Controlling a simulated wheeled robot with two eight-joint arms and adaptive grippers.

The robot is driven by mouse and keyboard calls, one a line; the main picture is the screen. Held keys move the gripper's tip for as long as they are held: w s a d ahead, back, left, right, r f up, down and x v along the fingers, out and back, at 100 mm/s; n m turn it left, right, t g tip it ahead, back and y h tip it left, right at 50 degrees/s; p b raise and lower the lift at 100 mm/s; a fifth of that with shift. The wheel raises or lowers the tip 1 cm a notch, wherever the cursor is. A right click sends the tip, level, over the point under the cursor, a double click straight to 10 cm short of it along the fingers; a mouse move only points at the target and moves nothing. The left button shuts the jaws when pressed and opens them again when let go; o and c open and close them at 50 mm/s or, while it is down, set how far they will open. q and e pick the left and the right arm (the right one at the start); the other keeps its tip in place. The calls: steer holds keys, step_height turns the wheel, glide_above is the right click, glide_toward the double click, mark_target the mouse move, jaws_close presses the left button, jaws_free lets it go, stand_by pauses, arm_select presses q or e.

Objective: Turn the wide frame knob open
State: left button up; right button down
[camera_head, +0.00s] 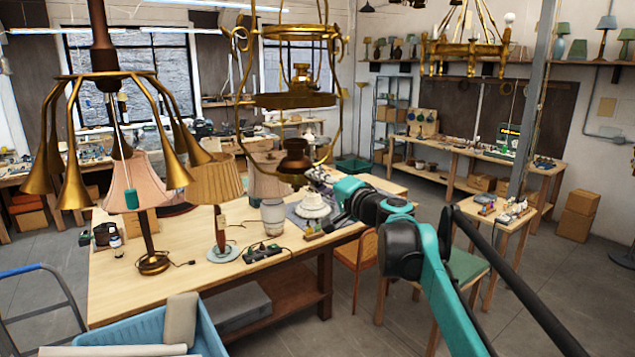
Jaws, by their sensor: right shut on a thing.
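A wide brass lantern frame (293,101) hangs in the middle of the head view, with curved side bars and a dark brass cup at the bottom. My right arm comes in from the right. My right gripper (322,180) is at the frame's lower right side, near the lower end of the curved bar. It is shut on a small part there, which appears to be the frame knob. The fingers hide most of that part, so its turn angle cannot be told. My left gripper is not in view.
A brass multi-arm lamp (110,77) hangs close at the left, and a ring chandelier (464,47) hangs at the right. Below is a wooden workbench (190,240) with shaded lamps and a white stepped piece (312,206). A blue bin (140,328) is at the lower left.

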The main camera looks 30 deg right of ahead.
stand_by(0.4)
steer(key=c, duration=1.4)
jaws_free()
steer(key=shift+o, duration=0.2)
steer(key=s+d, duration=0.1)
steer(key=s, duration=1.1)
